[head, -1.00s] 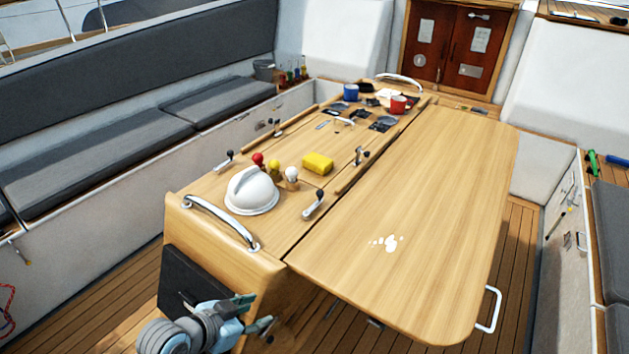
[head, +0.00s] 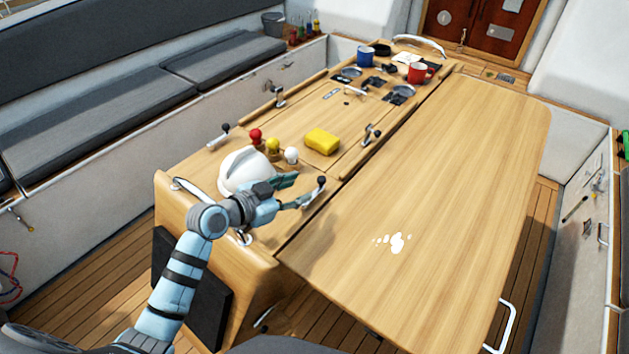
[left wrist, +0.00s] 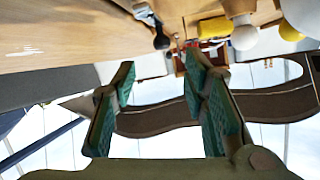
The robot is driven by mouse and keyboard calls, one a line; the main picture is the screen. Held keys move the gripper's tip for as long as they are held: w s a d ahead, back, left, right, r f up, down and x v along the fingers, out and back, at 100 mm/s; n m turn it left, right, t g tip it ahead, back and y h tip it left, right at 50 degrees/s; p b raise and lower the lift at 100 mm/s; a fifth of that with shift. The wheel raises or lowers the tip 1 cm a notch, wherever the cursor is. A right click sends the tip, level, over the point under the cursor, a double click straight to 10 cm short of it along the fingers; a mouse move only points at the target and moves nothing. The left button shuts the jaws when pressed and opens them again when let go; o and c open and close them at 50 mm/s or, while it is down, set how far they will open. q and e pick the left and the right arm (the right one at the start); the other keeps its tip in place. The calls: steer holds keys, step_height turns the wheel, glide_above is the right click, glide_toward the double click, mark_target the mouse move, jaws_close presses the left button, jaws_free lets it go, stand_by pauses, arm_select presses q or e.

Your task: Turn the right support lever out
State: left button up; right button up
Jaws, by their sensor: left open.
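The right support lever (head: 316,190) is a chrome handle with a black knob, on the near end of the wooden table beside the leaf seam. The left support lever (head: 219,135) is a similar handle near the opposite table edge. My left gripper (head: 297,189) is open over the near end of the table, its fingers pointing at the right lever and very close to it. The fingers partly overlap the lever, so contact is unclear. In the left wrist view, a chrome lever with a black knob (left wrist: 161,41) lies beyond the gap between the open green fingers (left wrist: 160,75). My right gripper is not visible.
A white dome (head: 240,170) stands beside my left gripper, partly hidden by it. Red, yellow and white knobs (head: 273,147) and a yellow sponge (head: 322,140) are behind. Mugs (head: 419,73) stand farther back. The right table leaf (head: 440,180) is clear except for white marks.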

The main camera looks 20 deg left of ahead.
mark_target(318, 181)
arm_select(q)
steer(key=x, duration=0.8)
steer(key=shift+w+a+f, duration=0.15)
steer(key=shift+w+f, duration=0.05)
steer(key=shift+w, duration=0.1)
steer(key=shift+s+r, duration=0.2)
steer(key=shift+s, duration=0.15)
steer(key=shift+c, duration=0.4)
steer(key=shift+w+f, duration=0.1)
jaws_close()
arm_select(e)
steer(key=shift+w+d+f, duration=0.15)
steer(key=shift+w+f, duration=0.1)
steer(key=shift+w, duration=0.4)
